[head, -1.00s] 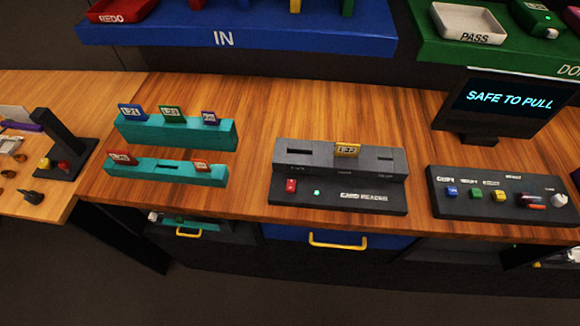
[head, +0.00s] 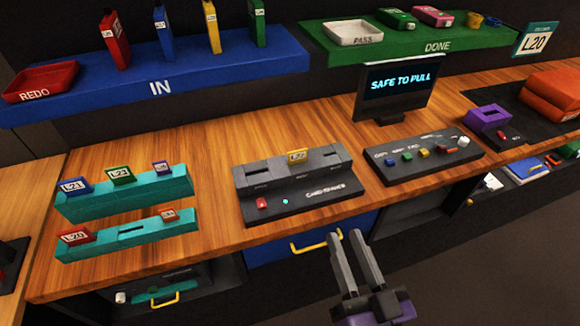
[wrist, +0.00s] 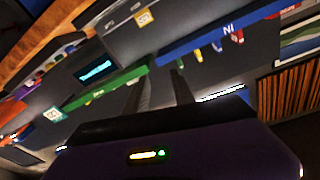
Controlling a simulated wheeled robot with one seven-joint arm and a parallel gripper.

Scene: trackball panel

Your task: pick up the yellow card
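The yellow card (head: 298,156) stands upright in the middle slot of the dark grey card reader (head: 330,160) on the wooden bench. A red button and a small lit light are on the reader's front. The monitor (head: 400,82) behind it reads "SAFE TO PULL". My gripper (head: 346,236) is in front of the bench, to the lower right of the card and apart from it. Its two fingers are spread with a gap between them and hold nothing. In the wrist view the fingers (wrist: 158,85) also stand apart, tilted toward the shelves.
Teal racks (head: 75,203) with blue, green, purple and red cards stand left of the reader. A button panel (head: 425,157) lies to its right. The blue IN shelf (head: 200,74) and green DONE shelf (head: 330,50) overhang the back. Bare wood lies around the reader.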

